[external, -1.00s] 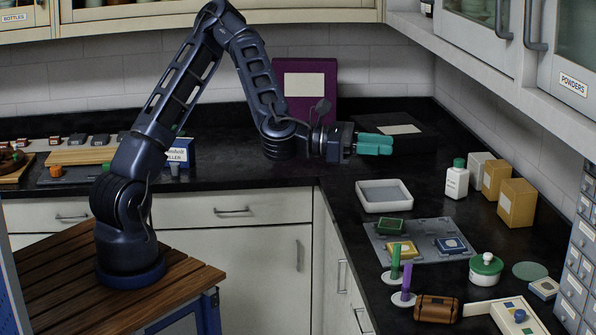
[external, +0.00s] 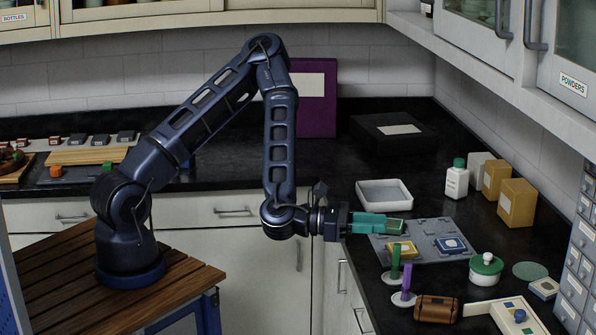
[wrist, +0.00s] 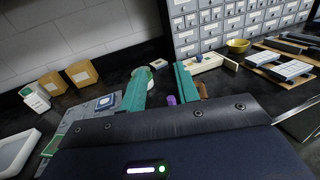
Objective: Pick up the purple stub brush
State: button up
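The purple stub brush (external: 405,281) stands upright on a small round white base on the right counter, close beside a green one (external: 395,262). My gripper (external: 401,226), with teal fingers, is above the counter, behind and higher than the brush in the external view.
A brown roll (external: 436,309) lies just right of the brush. A grey board (external: 425,238) with coloured blocks lies behind it. A green-lidded pot (external: 486,269), a white tray (external: 384,196), a bottle (external: 456,180) and yellow boxes (external: 516,203) stand around on the counter.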

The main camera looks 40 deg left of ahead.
send_near(406, 287)
jog(key=shift+w+d+r, duration=0.15)
jog(key=shift+w+d, duration=0.05)
jog(key=shift+w, duration=0.2)
jog(key=shift+w+d+r, duration=0.15)
jog(key=shift+w+d, duration=0.05)
jog(key=shift+w, duration=0.25)
jog(key=shift+w+d+f, duration=0.15)
jog(key=shift+d, duration=0.05)
jog(key=shift+x, duration=5.15)
jog(key=shift+a, duration=0.1)
grip_shut()
